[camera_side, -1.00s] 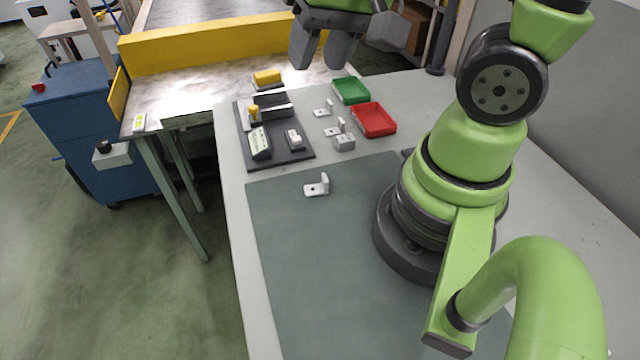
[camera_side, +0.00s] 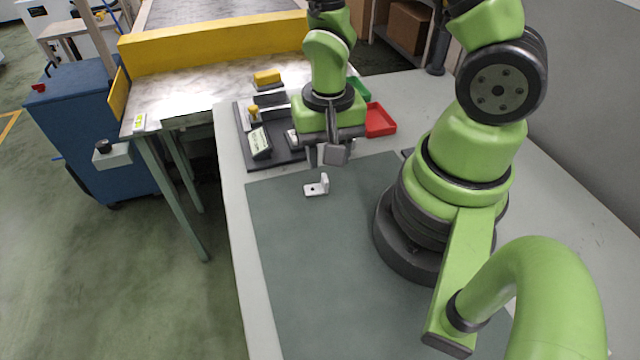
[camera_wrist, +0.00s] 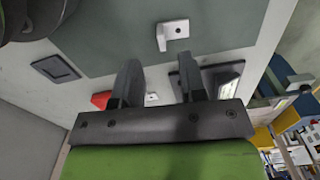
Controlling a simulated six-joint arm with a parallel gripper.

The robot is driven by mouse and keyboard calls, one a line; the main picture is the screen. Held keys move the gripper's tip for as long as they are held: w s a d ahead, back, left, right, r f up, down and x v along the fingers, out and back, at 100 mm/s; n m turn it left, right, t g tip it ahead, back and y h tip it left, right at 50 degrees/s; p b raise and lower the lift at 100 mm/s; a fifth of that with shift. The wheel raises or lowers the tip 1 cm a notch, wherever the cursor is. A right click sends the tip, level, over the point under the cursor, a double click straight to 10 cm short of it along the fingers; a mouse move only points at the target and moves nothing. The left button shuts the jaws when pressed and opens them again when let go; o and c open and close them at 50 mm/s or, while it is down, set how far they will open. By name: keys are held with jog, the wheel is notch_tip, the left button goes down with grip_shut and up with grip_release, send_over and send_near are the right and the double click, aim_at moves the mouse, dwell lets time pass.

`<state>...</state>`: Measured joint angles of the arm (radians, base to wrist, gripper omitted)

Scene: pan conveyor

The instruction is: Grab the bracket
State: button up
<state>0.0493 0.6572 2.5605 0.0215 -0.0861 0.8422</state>
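A small white L-shaped bracket (camera_side: 317,188) sits on the grey-green mat (camera_side: 310,260), near its far edge, with its upright tab on the right. It also shows in the wrist view (camera_wrist: 173,33), beyond my fingertips. My gripper (camera_side: 325,156) is open and empty, pointing down, above and just behind this bracket in the side view. In the wrist view my two dark fingers (camera_wrist: 159,72) stand well apart with nothing clamped between them. The other brackets at the back are mostly hidden by my arm; a small white piece (camera_wrist: 151,97) shows between my fingers.
A dark fixture plate (camera_side: 277,158) with a small display box (camera_side: 260,143) lies left of my gripper. A red tray (camera_side: 380,120) and a partly hidden green tray (camera_side: 357,88) are behind right. A yellow-railed conveyor (camera_side: 215,47) stands behind. The mat's front is clear.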

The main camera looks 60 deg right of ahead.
aim_at(326, 179)
jog(key=shift+f, duration=2.75)
grip_shut()
